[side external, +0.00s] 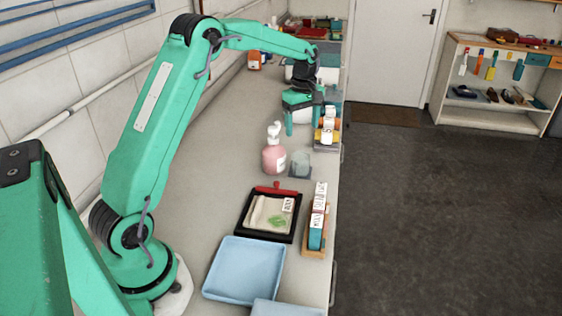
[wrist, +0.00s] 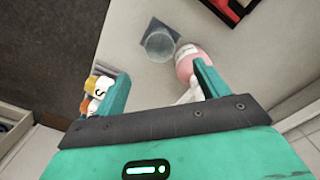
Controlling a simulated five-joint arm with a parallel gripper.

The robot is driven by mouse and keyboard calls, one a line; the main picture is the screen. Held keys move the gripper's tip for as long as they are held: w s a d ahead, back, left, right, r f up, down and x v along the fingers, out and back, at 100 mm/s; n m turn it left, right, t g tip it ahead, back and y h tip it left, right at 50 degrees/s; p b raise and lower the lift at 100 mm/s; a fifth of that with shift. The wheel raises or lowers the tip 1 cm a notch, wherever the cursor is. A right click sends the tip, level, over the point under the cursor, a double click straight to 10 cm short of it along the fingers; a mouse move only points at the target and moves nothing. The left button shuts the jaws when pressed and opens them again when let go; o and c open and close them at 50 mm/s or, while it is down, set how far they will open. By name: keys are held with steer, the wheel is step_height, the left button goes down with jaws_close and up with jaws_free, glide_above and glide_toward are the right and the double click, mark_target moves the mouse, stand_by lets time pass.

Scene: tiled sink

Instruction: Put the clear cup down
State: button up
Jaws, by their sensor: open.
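The clear cup (side external: 300,162) stands upright on a small dark square mat (side external: 292,175) on the counter, just right of a pink pump bottle (side external: 274,154). In the wrist view the cup (wrist: 160,44) sits on the dark mat (wrist: 150,27), beyond my fingertips, with the pink bottle (wrist: 187,62) close beside it. My gripper (side external: 305,118) is above the counter, farther back than the cup and apart from it.
Yellow and white items (side external: 326,132) stand by the counter's right edge near my gripper. In front of the cup are a black tray with a red handle (side external: 240,222), a wooden holder of labelled blocks (side external: 317,220) and a blue tray (side external: 244,270).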

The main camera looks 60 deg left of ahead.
steer(key=s+d+r+m+t, duration=0.3)
steer(key=s+d+r+m, duration=0.6)
steer(key=s+d+r, duration=0.3)
steer(key=s+d+f+m+t, duration=0.1)
steer(key=s+m, duration=0.3)
steer(key=s, duration=0.4)
steer(key=s+d+f+m+t, duration=0.1)
steer(key=s+d+m, duration=0.3)
steer(key=s, duration=0.5)
steer(key=shift+s+m+t, duration=0.25)
steer(key=shift+m+t, duration=0.05)
steer(key=shift+m, duration=0.1)
